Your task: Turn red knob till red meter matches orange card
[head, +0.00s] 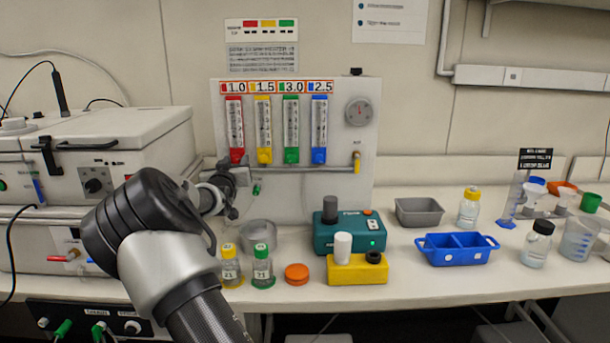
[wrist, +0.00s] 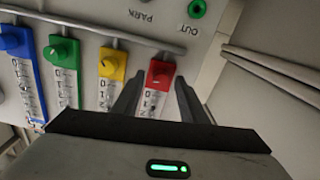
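The panel (head: 310,180) carries red, yellow, green and blue meters, each with a knob at its foot. The red meter (head: 235,122) is leftmost in the head view, with the red knob (head: 238,156) below it. The orange-edged card (head: 234,87) above it reads 1.0. The meter's level is too small to read. My gripper (head: 222,180) is just below the red knob in the head view. Contact is not visible.
The yellow knob (wrist: 113,65) is close beside my fingers. A grey rail (wrist: 100,33) runs past the knobs, with a green OUT port (wrist: 197,9) beyond. Two bottles (head: 263,268) and a teal device (head: 350,235) stand on the bench below.

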